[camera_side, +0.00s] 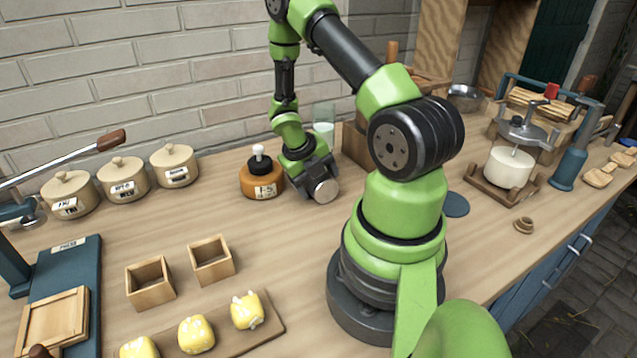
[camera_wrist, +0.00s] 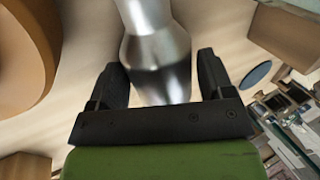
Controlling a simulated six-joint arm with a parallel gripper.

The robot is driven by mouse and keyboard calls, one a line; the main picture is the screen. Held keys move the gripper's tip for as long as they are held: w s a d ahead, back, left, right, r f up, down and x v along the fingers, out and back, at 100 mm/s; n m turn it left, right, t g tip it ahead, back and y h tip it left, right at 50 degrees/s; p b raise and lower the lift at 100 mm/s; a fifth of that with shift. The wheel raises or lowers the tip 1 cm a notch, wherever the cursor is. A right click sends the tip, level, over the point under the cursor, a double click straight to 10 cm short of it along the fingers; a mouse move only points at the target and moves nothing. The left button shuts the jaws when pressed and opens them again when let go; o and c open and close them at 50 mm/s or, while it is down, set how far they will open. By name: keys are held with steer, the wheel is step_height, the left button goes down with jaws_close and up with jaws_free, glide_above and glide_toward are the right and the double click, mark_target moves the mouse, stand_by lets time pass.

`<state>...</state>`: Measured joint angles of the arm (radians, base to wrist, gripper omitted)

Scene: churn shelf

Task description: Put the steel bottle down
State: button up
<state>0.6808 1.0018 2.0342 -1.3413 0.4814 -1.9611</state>
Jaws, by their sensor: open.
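The steel bottle (camera_wrist: 158,45) shows in the wrist view as a shiny silver body with a narrower part at the top edge. It lies between the fingers of my gripper (camera_wrist: 163,75), which are open with a slim gap on the right side. In the side view, a round silver end of the bottle (camera_side: 325,191) faces the camera, low at the counter beside my gripper (camera_side: 312,176). My gripper hides most of the bottle there, and I cannot tell whether it fully rests on the counter.
An orange jar with a white knob (camera_side: 262,178) stands close left of my gripper. A wooden box (camera_side: 357,146) and a glass (camera_side: 323,122) are behind it. Lidded pots (camera_side: 122,180) line the wall. The counter (camera_side: 290,235) in front is clear.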

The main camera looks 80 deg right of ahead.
steer(key=c, duration=0.9)
steer(key=shift+r, duration=0.2)
